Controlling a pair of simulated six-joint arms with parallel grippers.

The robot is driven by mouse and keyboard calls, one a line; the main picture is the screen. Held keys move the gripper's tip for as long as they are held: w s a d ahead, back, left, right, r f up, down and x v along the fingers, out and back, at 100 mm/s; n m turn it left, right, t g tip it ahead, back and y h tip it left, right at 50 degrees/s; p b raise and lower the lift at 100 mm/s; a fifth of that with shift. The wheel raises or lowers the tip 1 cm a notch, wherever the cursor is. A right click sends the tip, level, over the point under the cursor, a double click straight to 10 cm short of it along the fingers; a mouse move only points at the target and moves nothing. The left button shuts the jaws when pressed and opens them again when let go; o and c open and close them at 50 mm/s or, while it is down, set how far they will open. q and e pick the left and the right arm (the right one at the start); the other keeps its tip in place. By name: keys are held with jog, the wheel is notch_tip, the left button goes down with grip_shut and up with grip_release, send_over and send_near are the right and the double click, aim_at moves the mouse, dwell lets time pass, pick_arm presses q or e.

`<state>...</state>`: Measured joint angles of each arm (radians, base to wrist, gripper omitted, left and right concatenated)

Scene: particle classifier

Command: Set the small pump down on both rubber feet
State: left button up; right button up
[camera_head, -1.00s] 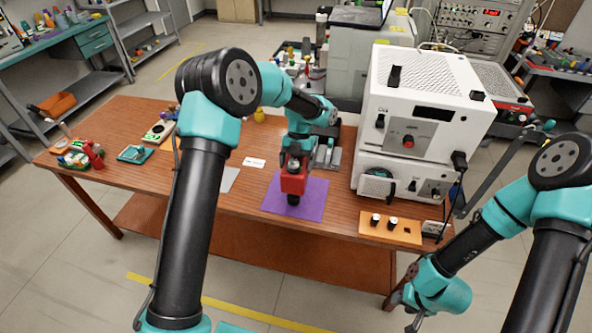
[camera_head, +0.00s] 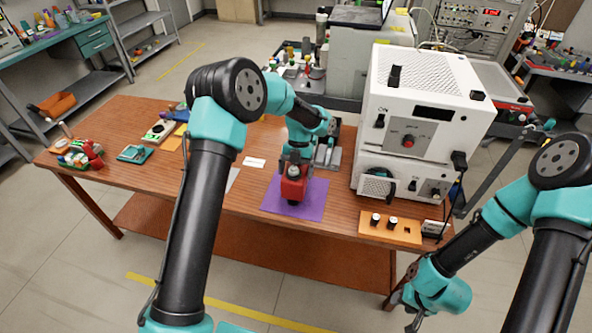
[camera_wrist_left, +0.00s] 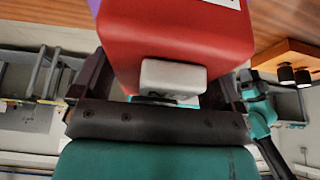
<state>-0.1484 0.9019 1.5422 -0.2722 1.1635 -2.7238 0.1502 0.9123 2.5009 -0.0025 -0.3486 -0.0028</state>
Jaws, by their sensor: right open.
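The small red pump (camera_head: 292,188) is over the purple mat (camera_head: 316,200) near the table's front middle. It has a dark lower end. My left gripper (camera_head: 295,165) is shut on the pump from behind. In the left wrist view, the pump's red body (camera_wrist_left: 175,35) and a pale block on it fill the space between the fingers of the left gripper (camera_wrist_left: 168,95). I cannot tell whether the pump touches the mat. Its underside is hidden. My right gripper (camera_head: 399,298) is open and empty, low in front of the table.
An orange board (camera_head: 405,233) with two black knobs lies right of the mat. A white instrument (camera_head: 425,100) stands behind it. Small items, including a teal tray (camera_head: 134,153), lie at the table's left. My left arm crosses the table's left half.

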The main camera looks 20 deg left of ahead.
pick_arm(q)
jog(key=shift+o, duration=0.6)
jog(key=shift+r, duration=0.25)
jog(key=v, duration=1.2)
jog(key=shift+f, duration=0.1)
